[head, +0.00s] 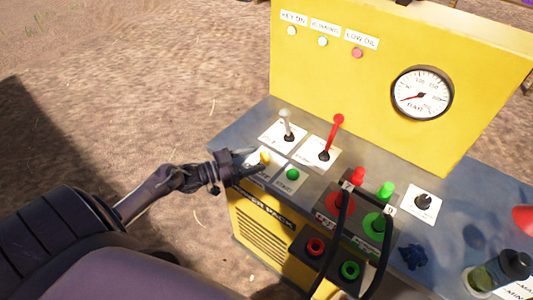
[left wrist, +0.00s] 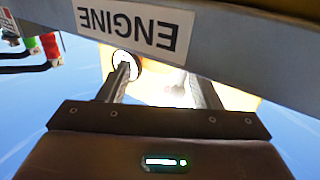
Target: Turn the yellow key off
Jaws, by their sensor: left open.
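The yellow key (head: 265,158) is a small yellow knob on a white plate at the left front of the console's grey top. My left gripper (head: 256,162) is open at the console's front left edge, its fingers level with the key and pointing at it. The fingers partly cover the plate, and I cannot tell whether they touch the key. In the left wrist view the two fingers (left wrist: 163,88) are apart below an upside-down ENGINE label; the key cannot be made out there. My right gripper is not in view.
A green button (head: 292,174) sits right of the key. A grey lever (head: 287,125) and a red lever (head: 337,132) stand behind it. Red and green plugs with black cables (head: 345,235) are farther right. The yellow panel (head: 340,80) with lamps and a gauge (head: 422,93) rises behind.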

